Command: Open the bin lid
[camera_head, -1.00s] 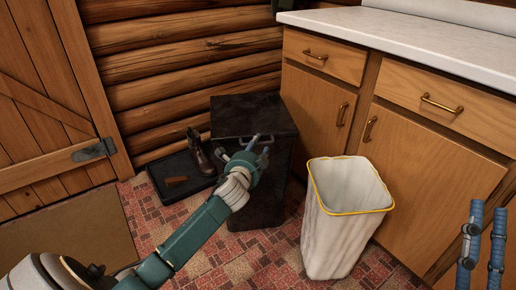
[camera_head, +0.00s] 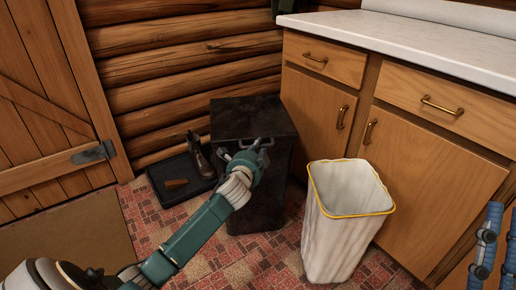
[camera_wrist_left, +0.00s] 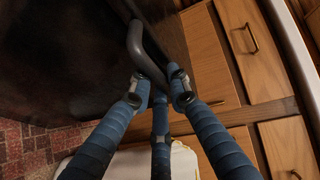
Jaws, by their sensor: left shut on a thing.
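The dark bin (camera_head: 268,195) stands against the log wall beside the cabinets. Its black lid (camera_head: 252,115) looks flat and closed on top. My left gripper (camera_head: 250,150) is at the lid's front edge. In the left wrist view, the fingers of my left gripper (camera_wrist_left: 160,84) are shut on the dark curved handle (camera_wrist_left: 138,42) at the front of the lid. The exact contact is partly hidden by the fingertips. My right gripper (camera_head: 484,248) shows only as blue fingers at the lower right edge, apart from the bin; its opening is unclear.
A white waste basket (camera_head: 335,235) with a yellow rim stands right of the bin, close to the wooden cabinets (camera_head: 425,165).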

